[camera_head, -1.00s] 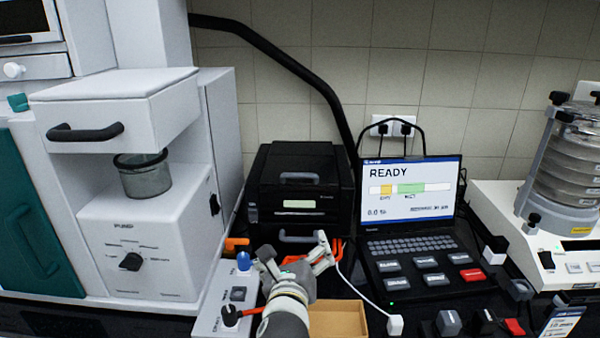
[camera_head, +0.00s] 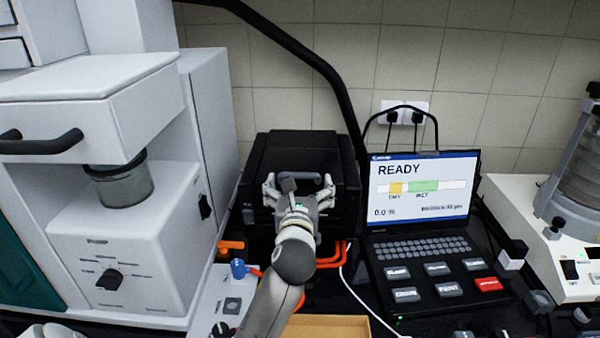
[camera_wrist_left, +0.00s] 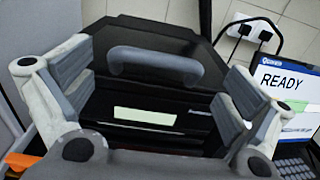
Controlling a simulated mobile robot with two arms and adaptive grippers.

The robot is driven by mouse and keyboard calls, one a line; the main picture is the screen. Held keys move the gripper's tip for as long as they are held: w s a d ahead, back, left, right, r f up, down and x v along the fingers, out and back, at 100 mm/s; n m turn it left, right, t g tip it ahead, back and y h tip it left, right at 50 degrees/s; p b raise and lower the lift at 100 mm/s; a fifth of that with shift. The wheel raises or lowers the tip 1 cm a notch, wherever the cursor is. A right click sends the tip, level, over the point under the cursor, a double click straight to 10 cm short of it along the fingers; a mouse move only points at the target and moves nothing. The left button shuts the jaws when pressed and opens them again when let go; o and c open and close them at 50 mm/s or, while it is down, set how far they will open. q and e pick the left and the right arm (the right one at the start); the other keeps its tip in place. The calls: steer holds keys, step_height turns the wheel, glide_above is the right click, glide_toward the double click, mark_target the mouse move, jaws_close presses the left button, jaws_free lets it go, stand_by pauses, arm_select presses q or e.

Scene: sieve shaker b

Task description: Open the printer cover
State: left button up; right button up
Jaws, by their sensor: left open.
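The black printer (camera_head: 258,165) stands against the tiled wall between the white pump cabinet and the laptop. Its cover is down, with a grey handle (camera_wrist_left: 155,66) on it, clear in the left wrist view. A pale label strip (camera_wrist_left: 146,116) shows on the printer front below the handle. My left gripper (camera_head: 298,180) is in front of the printer, its fingers spread wide. In the left wrist view the two fingers (camera_wrist_left: 155,82) stand on either side of the handle, apart from it. In the head view the gripper partly hides the handle. My right gripper is not in view.
A laptop reading READY (camera_head: 420,188) stands right of the printer. The white pump cabinet (camera_head: 130,235) is at the left. A sieve shaker (camera_head: 575,225) stands at the far right. Orange cables (camera_head: 330,258) run below the printer, and a tan tray (camera_head: 325,328) lies in front.

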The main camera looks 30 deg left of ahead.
mark_target(300, 177)
arm_select(q)
steer(key=x, duration=0.3)
steer(key=shift+w+a, duration=0.1)
steer(key=shift+w, duration=0.15)
steer(key=shift+w+a, duration=0.1)
steer(key=c, duration=0.4)
steer(key=shift+c, duration=1.1)
steer(key=c, duration=0.5)
steer(key=shift+r, duration=0.1)
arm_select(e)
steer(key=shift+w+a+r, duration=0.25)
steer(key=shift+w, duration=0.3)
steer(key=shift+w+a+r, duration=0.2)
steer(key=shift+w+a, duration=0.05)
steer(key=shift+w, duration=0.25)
